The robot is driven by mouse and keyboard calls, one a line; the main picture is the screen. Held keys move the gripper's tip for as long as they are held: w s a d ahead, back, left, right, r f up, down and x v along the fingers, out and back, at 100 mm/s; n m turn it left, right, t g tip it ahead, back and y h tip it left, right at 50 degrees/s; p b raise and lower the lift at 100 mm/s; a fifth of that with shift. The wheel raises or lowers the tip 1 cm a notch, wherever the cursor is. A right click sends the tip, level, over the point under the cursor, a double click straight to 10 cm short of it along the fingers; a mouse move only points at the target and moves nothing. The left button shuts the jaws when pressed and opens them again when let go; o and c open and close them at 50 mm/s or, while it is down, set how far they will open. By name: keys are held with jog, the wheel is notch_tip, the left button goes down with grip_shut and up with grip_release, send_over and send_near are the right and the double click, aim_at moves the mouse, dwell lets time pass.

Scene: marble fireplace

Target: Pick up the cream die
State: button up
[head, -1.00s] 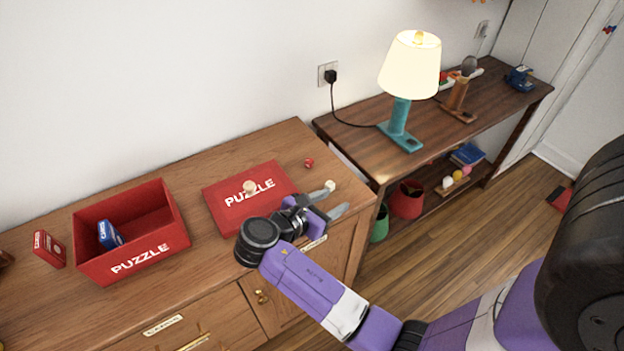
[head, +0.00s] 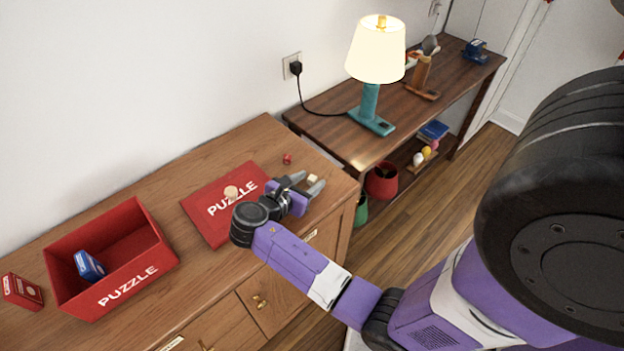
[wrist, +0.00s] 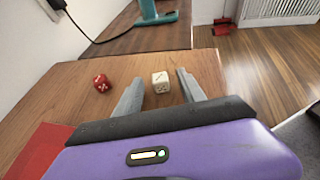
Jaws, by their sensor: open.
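The cream die (wrist: 160,82) lies on the wooden cabinet top near its right end. In the wrist view it sits between the tips of my two fingers, nearer the right one, with bare gaps showing beside it. In the head view the cream die (head: 313,179) shows small at the fingertips. My gripper (head: 304,184) is open and low over the cabinet top; its fingers also show in the wrist view (wrist: 158,86). Nothing is held.
A red die (wrist: 101,83) lies left of the fingers. A red puzzle lid (head: 213,222) with a small pale piece (head: 231,192) lies beside my gripper. An open red puzzle box (head: 148,283) stands further left. A lamp (head: 371,107) stands on the side table behind.

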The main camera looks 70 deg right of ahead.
jog(key=shift+d, duration=0.2)
jog(key=shift+s, duration=0.1)
grip_shut()
jog(key=shift+r, duration=0.1)
notch_tip(320, 180, up, 20)
jog(key=p, duration=0.1)
jog(key=shift+p, duration=0.35)
